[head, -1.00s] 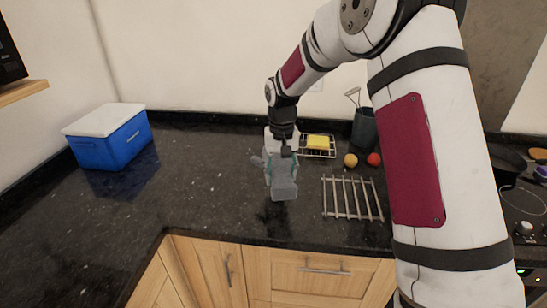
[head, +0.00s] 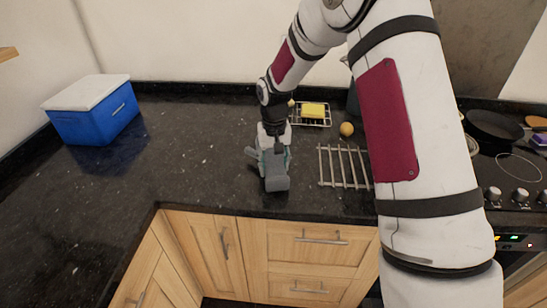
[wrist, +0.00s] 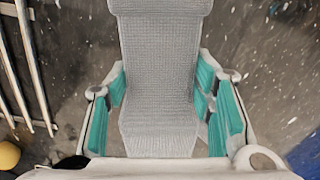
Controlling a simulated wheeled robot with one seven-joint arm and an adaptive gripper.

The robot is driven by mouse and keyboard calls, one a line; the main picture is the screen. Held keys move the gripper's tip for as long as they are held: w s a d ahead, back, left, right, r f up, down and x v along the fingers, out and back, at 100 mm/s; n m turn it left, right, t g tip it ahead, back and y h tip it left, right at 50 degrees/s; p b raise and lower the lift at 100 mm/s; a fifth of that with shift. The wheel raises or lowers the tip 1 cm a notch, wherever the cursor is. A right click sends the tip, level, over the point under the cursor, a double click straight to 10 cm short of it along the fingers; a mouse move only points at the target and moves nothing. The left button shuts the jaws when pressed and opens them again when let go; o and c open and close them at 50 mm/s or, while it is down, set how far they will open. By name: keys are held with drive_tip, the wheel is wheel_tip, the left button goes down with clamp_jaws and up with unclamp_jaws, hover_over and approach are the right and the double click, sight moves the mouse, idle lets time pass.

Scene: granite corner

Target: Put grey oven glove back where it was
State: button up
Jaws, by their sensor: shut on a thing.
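The grey oven glove (head: 277,182) is a ribbed, light grey strip between the fingers of my gripper (head: 273,158). In the wrist view the glove (wrist: 160,85) runs down the middle, with the teal-padded fingers of my gripper (wrist: 162,100) closed in on both its sides. In the head view the glove hangs over the dark counter near its front edge, left of the metal trivet. I cannot tell whether its lower end touches the counter.
A blue cooler (head: 95,115) stands at the back left. The barred metal trivet (head: 343,168) lies to the right, with a yellow ball (head: 346,129) behind it and a yellow sponge (head: 313,110) on a wire rack. The black counter (head: 170,165) left of the gripper is clear.

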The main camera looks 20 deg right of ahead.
drive_tip(key=shift+f, duration=0.25)
drive_tip(key=o, duration=2.2)
drive_tip(key=shift+c, duration=0.2)
drive_tip(key=shift+r+p, duration=0.85)
drive_tip(key=shift+r, duration=3.7)
